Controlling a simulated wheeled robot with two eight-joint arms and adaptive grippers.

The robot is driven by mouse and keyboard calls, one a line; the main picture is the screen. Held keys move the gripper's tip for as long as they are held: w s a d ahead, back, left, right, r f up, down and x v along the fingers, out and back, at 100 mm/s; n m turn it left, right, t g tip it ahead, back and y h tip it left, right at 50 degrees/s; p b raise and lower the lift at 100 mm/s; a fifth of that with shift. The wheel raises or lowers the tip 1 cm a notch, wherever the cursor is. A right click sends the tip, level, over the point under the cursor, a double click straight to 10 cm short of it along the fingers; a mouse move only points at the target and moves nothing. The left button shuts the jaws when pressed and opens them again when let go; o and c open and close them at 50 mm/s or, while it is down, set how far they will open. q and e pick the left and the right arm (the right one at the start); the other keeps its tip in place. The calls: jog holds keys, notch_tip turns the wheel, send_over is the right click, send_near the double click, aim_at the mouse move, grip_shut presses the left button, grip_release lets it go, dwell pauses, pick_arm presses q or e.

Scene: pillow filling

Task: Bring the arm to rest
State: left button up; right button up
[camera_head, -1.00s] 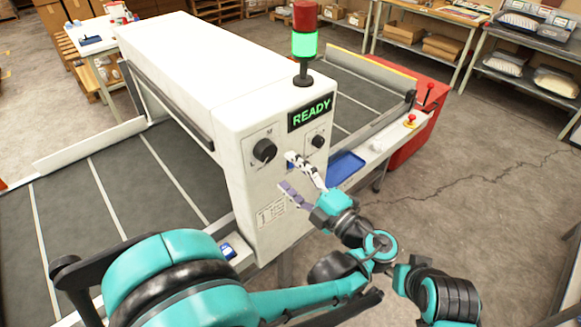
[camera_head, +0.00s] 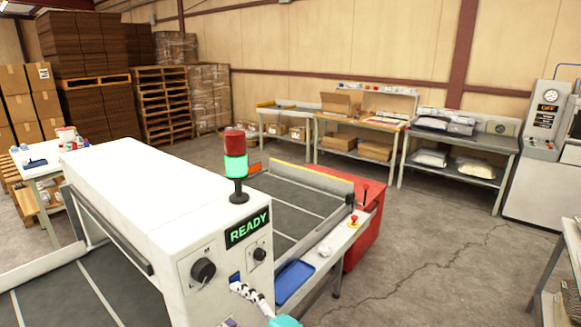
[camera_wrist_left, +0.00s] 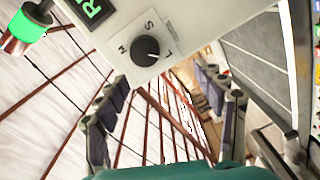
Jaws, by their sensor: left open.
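My left gripper (camera_head: 234,305) shows only in part at the bottom edge of the head view, in front of the white machine's (camera_head: 130,190) control panel. In the left wrist view its two fingers stand wide apart with nothing between them (camera_wrist_left: 160,80). A black size knob (camera_head: 203,270) is on the panel. It also shows in the left wrist view (camera_wrist_left: 146,48), beyond the fingers and apart from them, with S, M and L marks around it. Most of my left arm is below the head view. My right gripper is not in view.
The machine's screen (camera_head: 248,228) reads READY, and its lamp (camera_head: 236,166) glows green. A blue tray (camera_head: 293,280) lies on the side ledge near the gripper. A red cabinet (camera_head: 364,235) stands behind it. Open concrete floor (camera_head: 430,260) lies to the right.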

pick_arm(q)
jog(key=s+a+f+m+g+h, duration=0.45)
jog(key=a+f+m, duration=0.25)
jog(key=a+m, duration=0.3)
jog(key=s+d+f+m+h, duration=0.4)
jog(key=s+m+h, duration=0.4)
jog(key=m, duration=0.6)
jog(key=shift+f+t+h, duration=0.3)
jog(key=shift+t+h, duration=0.15)
jog(key=shift+h, duration=0.2)
